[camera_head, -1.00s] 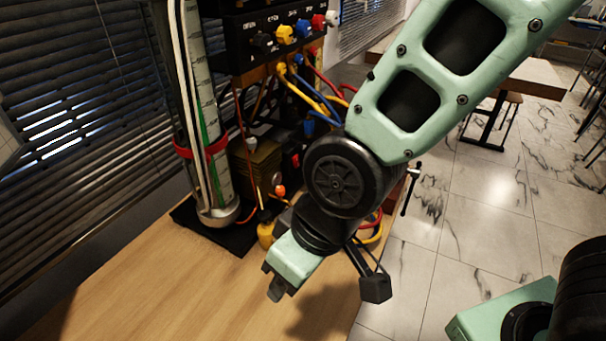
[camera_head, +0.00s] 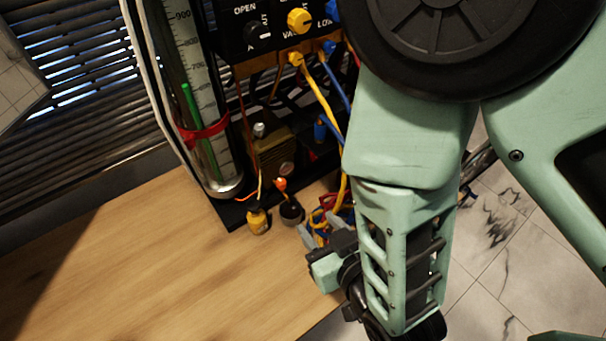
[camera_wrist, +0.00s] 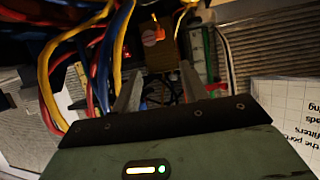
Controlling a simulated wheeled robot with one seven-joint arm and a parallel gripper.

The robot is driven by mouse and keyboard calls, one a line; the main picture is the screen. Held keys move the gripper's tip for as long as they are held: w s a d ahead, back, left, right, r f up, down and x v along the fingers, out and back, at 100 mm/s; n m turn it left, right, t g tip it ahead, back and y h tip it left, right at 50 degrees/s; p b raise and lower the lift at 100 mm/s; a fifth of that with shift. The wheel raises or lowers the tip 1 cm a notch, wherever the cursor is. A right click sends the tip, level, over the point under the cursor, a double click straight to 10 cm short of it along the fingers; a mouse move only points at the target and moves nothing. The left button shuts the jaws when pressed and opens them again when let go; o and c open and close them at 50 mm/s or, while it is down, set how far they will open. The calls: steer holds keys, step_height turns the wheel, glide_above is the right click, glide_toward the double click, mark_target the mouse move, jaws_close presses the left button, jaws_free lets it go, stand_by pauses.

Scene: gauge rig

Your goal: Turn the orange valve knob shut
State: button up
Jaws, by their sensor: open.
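A small orange-red knob (camera_head: 280,184) shows in the head view, low in front of the ribbed brass block (camera_head: 272,150). In the wrist view an orange round part (camera_wrist: 153,36) shows near the top, against a brass-coloured block; I cannot tell whether it is the same knob. My gripper (camera_head: 312,236) is at the table's right edge, to the right of and below the knob in the head view, and apart from it. In the wrist view its two grey fingers (camera_wrist: 160,88) are spread, with nothing clearly held between them. My arm hides the rig's right side.
A yellow-capped small bottle (camera_head: 257,220) and a dark cup (camera_head: 291,211) stand near the knob. Yellow, blue and red hoses (camera_head: 326,90) hang close to my gripper. A tall clear gauge tube (camera_head: 195,100) stands left. The wooden table (camera_head: 150,270) is bare at front left.

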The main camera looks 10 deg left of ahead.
steer(key=b, duration=1.1)
glide_toward(283, 184)
steer(key=x, duration=0.9)
steer(key=shift+w+a+f, duration=0.15)
jaws_close()
